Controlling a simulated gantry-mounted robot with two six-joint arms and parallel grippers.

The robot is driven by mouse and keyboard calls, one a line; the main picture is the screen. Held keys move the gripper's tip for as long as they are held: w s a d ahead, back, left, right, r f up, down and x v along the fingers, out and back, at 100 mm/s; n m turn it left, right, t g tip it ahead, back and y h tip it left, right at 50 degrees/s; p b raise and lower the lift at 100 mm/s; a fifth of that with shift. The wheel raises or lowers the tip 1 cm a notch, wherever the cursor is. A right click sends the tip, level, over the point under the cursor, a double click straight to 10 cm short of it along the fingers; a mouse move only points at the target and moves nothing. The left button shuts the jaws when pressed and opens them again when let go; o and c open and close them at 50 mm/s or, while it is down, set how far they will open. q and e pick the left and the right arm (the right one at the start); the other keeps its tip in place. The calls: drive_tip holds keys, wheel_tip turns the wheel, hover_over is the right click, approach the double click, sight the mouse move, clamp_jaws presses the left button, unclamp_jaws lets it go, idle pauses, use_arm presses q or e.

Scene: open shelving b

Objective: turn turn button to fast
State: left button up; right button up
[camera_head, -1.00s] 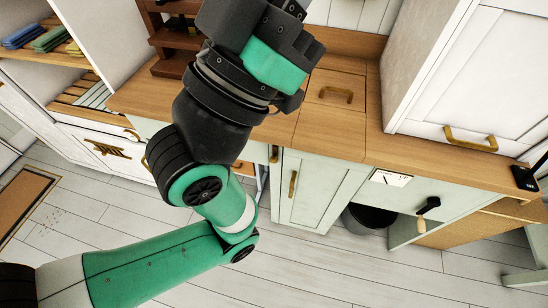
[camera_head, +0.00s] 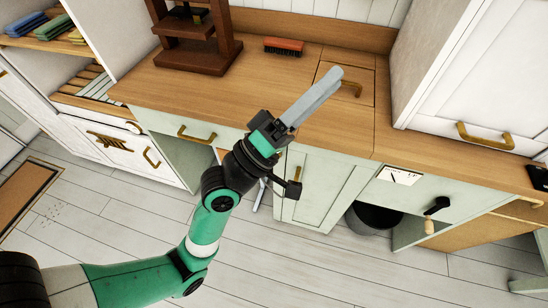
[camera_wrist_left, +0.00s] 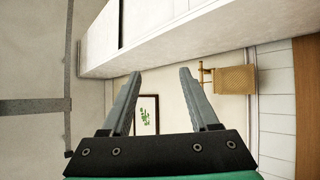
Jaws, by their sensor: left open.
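My left gripper (camera_head: 332,78) is raised over the wooden counter, its two grey fingers overlapping from this angle. In the left wrist view the gripper (camera_wrist_left: 159,73) is open, with nothing between its fingers. On the pale green cabinet front at the right is a white label (camera_head: 398,175) with small dark marks too small to read. Below and right of it a black crank (camera_head: 437,206) with a wooden grip sticks out. I cannot tell which of these parts is the turn button. The left gripper is up and left of both, well apart from them. My right gripper is not in view.
A brown wooden rack (camera_head: 200,45) and a red brush (camera_head: 284,46) stand on the counter (camera_head: 180,85). A white wall cabinet (camera_head: 475,75) hangs at the right. A dark bin (camera_head: 374,217) stands below the label. The floor in front is clear.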

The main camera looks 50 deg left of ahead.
use_arm(q)
drive_tip(key=s+a+f+n+g+y+b, duration=0.1)
drive_tip(key=s+a+f+n+g+y, duration=0.25)
drive_tip(key=f, duration=0.85)
drive_tip(key=s+a+f+n+g+y+b, duration=0.2)
drive_tip(key=s+a+f+n, duration=0.15)
drive_tip(key=f, duration=0.75)
drive_tip(key=s+a+f+n+g+y+b, duration=0.1)
drive_tip(key=s+a+f+n+g+y, duration=0.2)
drive_tip(key=f, duration=0.9)
drive_tip(key=x, duration=1.2)
drive_tip(key=shift+r+m+t, duration=0.3)
drive_tip(key=shift+r+t, duration=0.15)
drive_tip(key=shift+r, duration=0.1)
drive_tip(key=shift+a+h, duration=0.1)
drive_tip(key=shift+h, duration=0.15)
clamp_jaws()
